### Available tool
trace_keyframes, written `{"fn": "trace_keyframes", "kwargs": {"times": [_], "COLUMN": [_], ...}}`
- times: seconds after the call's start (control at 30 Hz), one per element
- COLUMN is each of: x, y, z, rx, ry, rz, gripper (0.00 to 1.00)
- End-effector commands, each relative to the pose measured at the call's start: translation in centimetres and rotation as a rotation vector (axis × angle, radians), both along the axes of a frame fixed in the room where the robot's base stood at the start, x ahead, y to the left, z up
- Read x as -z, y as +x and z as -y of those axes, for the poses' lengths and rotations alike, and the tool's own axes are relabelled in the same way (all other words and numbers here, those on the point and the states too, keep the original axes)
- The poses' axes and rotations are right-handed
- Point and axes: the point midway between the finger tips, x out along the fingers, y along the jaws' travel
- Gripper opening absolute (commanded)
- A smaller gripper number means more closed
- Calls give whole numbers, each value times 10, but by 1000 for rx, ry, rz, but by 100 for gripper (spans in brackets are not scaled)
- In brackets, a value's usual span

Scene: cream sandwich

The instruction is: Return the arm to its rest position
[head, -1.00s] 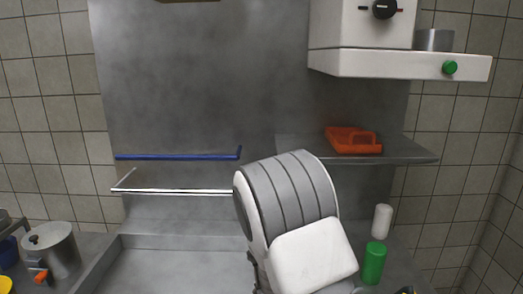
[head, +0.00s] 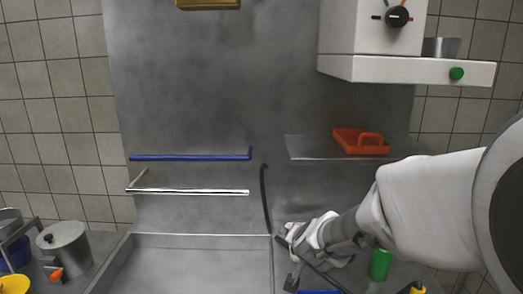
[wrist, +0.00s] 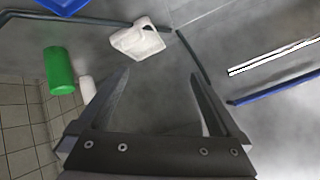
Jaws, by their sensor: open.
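My gripper (wrist: 160,92) is open, with its two dark fingers spread and nothing between them in the wrist view. In the head view my white arm reaches in from the right edge, and the hand (head: 325,240) is low in the middle, above the counter beside the metal basin. The fingertips are hard to make out there. In the wrist view a white jug-like container (wrist: 138,40) lies beyond the fingers, apart from them.
A green cylinder (head: 380,265) stands close to my forearm; it also shows in the wrist view (wrist: 58,70). A shelf (head: 310,148) holds an orange tray (head: 358,141). A chrome rail (head: 190,192) and blue rail (head: 190,157) run along the wall. A pot (head: 65,247) stands left.

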Motion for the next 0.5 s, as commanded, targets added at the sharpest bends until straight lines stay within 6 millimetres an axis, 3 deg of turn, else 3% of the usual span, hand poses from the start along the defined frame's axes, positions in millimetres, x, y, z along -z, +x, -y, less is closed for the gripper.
{"fn": "trace_keyframes", "kwargs": {"times": [0.03, 0.2, 0.37, 0.5], "x": [-18, -53, -74, -83], "y": [-10, -57, -112, -163], "z": [-4, -15, -11, 5], "rx": [-52, -234, -364, -431], "ry": [13, 3, -66, -162], "rz": [1, -47, -118, -203], "gripper": [100, 100, 100, 100]}}
